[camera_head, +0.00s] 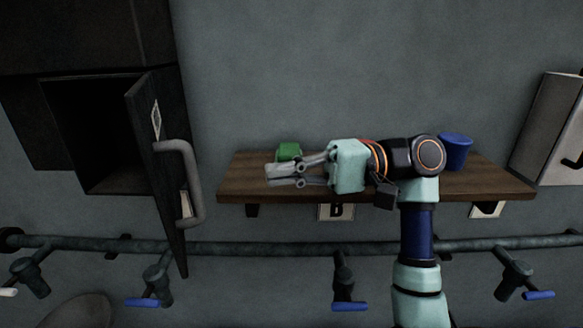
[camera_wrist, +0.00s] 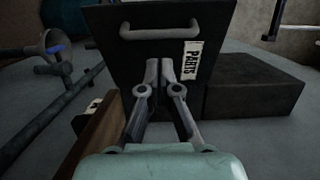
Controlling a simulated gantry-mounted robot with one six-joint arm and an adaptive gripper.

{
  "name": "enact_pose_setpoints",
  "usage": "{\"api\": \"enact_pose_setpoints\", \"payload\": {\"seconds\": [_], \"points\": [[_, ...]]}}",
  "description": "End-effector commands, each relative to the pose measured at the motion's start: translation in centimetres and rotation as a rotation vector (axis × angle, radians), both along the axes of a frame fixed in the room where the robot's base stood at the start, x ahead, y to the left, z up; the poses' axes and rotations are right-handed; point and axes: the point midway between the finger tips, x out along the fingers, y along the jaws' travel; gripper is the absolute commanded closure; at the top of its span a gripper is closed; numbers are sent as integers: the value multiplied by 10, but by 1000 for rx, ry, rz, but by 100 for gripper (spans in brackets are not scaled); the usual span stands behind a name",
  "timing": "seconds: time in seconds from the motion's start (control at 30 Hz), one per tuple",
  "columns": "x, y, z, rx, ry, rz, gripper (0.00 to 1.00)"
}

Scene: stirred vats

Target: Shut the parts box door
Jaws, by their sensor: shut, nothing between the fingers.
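The parts box (camera_head: 100,150) is a dark box on the wall at the left in the head view. Its door (camera_head: 146,130) stands open, swung out to the right, with a grey bar handle (camera_head: 190,183) on its outer face. In the wrist view the door (camera_wrist: 215,20) faces me with a white "PARTS" label (camera_wrist: 191,61) and the handle (camera_wrist: 160,28) across its upper part. My gripper (camera_head: 272,175) is shut and empty, in front of the shelf and right of the door, pointing left toward it. The fingers (camera_wrist: 159,68) also show shut in the wrist view, apparently short of the door.
A wooden shelf (camera_head: 240,180) holds a green object (camera_head: 288,151) behind my gripper and a blue cup (camera_head: 455,152) farther right. A pipe (camera_head: 290,247) with several blue-handled valves runs below. A pale box (camera_head: 555,130) is at the far right.

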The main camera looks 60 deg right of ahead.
Motion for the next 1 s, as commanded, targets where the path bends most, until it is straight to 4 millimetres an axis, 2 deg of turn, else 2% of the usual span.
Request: {"api": "enact_pose_setpoints", "payload": {"seconds": [0.2, 0.4, 0.6, 1.0], "points": [[36, 32, 2, -1, -1, 3, 100], [59, 51, 1, -1, -1, 1, 100], [66, 57, 0, -1, -1, -2, 100], [68, 61, 0, -1, -1, -4, 100]]}}
